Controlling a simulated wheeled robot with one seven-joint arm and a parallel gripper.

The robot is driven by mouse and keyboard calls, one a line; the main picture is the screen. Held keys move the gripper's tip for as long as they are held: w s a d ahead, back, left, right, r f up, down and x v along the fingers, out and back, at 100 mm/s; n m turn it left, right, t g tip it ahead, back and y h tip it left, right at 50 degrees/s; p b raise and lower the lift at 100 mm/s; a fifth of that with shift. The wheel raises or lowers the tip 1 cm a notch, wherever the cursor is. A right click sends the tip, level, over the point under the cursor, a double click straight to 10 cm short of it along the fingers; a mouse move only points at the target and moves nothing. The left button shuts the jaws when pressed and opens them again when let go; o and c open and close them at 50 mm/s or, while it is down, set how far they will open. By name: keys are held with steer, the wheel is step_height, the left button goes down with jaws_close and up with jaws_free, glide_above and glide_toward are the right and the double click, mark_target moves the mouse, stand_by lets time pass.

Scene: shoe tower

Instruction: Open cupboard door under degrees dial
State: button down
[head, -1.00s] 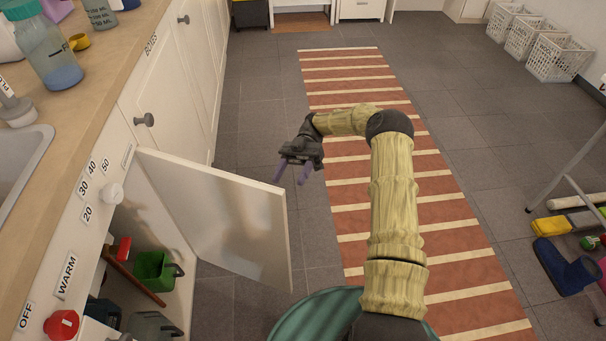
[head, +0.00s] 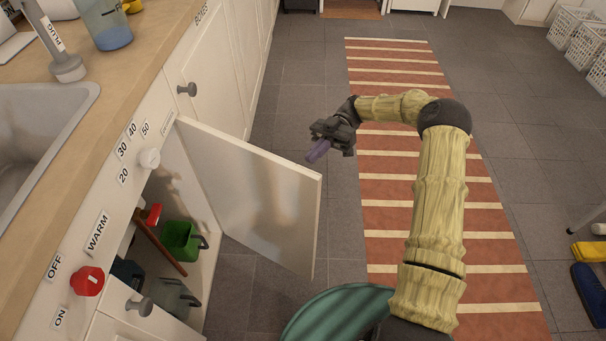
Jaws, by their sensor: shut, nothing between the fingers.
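The cupboard door (head: 262,200) under the degrees dial (head: 149,158) stands wide open, swung out over the floor. The white dial sits on the counter front among labels 20, 30, 40 and 50. Inside the open cupboard are a green container (head: 181,241), a red-headed tool with a wooden handle (head: 165,248) and grey containers. My gripper (head: 318,151) is shut and empty, just beyond the door's top free corner. It appears apart from the door.
A red knob (head: 87,281) sits between the OFF, ON and WARM labels. A closed cupboard door (head: 128,318) is at the lower left. A sink (head: 40,125) is in the counter.

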steer(key=w+a+r+m+t+y, duration=0.2)
steer(key=w+a+r+m+t, duration=0.3)
steer(key=t, duration=0.3)
steer(key=w+a+r+m+t+y, duration=0.3)
steer(key=w+a+m+t, duration=0.15)
steer(key=a+t, duration=0.35)
steer(key=s+d+f+m+t+h, duration=0.1)
steer(key=s+d+m+t+h, duration=0.2)
steer(key=d+m+h, duration=0.5)
steer(key=s+d+f+m+t+h, duration=0.2)
steer(key=s+d+m+t+h, duration=0.3)
steer(key=d, duration=0.6)
steer(key=s+d+f+m+g+h, duration=0.1)
steer(key=s+d+m+g, duration=0.1)
steer(key=s, duration=0.6)
steer(key=s+d+f+m+g+h, duration=0.1)
steer(key=s+d+m+g, duration=0.1)
steer(key=s+g, duration=0.3)
steer(key=s+d, duration=0.1)
steer(key=s, duration=0.2)
steer(key=shift+s+d+h+p, duration=0.2)
steer(key=shift+s+h+p, duration=0.2)
